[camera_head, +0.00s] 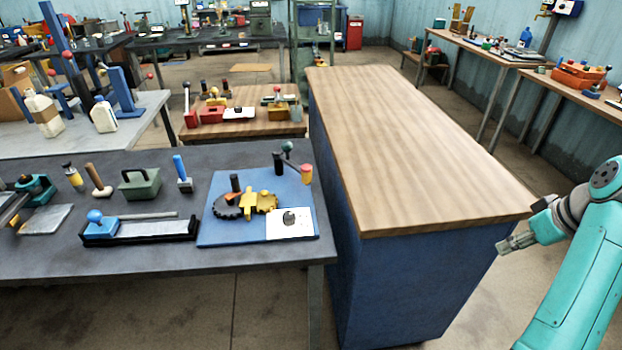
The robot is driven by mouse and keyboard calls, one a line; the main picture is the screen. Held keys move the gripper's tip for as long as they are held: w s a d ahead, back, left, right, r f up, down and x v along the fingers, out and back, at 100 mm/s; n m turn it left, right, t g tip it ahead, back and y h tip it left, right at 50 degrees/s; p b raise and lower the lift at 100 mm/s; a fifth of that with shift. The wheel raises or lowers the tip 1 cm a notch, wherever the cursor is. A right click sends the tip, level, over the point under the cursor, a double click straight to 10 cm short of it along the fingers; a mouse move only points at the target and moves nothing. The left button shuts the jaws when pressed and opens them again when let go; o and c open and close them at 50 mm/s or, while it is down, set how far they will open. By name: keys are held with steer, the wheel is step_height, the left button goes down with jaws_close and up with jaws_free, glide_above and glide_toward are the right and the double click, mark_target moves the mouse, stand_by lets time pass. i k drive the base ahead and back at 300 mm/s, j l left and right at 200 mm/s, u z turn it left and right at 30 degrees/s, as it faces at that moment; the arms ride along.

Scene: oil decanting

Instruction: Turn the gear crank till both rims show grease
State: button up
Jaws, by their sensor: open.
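A blue board (225,232) lies on the right end of the dark workbench at left. On it is a dark toothed gear (228,207) with an upright black handle (235,183), and a yellow gear (266,201) beside it. Which upright part is the crank I cannot tell for certain. Grease on the rims is too small to make out. A white plate (291,226) with a dark round mark sits at the board's front right corner. My gripper (504,247) is at the far right, open and empty, beside the wood-topped cabinet and well away from the board.
A blue cabinet with a bare wooden top (410,140) stands between my gripper and the dark workbench (150,262). Left of the board are a blue-handled brush (182,172), a green box (140,184) and a blue-knobbed tool (100,228). A low wooden table (245,131) stands behind.

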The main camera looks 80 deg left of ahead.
mark_target(227, 206)
steer(key=i, duration=1.7)
steer(key=i+u, duration=0.15)
steer(key=u, duration=0.35)
steer(key=i+l+u, duration=0.1)
steer(key=u, duration=0.35)
steer(key=i+l+u, duration=0.1)
steer(key=u, duration=0.4)
steer(key=j+u, duration=0.1)
steer(key=u, duration=0.65)
steer(key=j+u, duration=0.15)
steer(key=u, duration=0.2)
steer(key=j, duration=0.15)
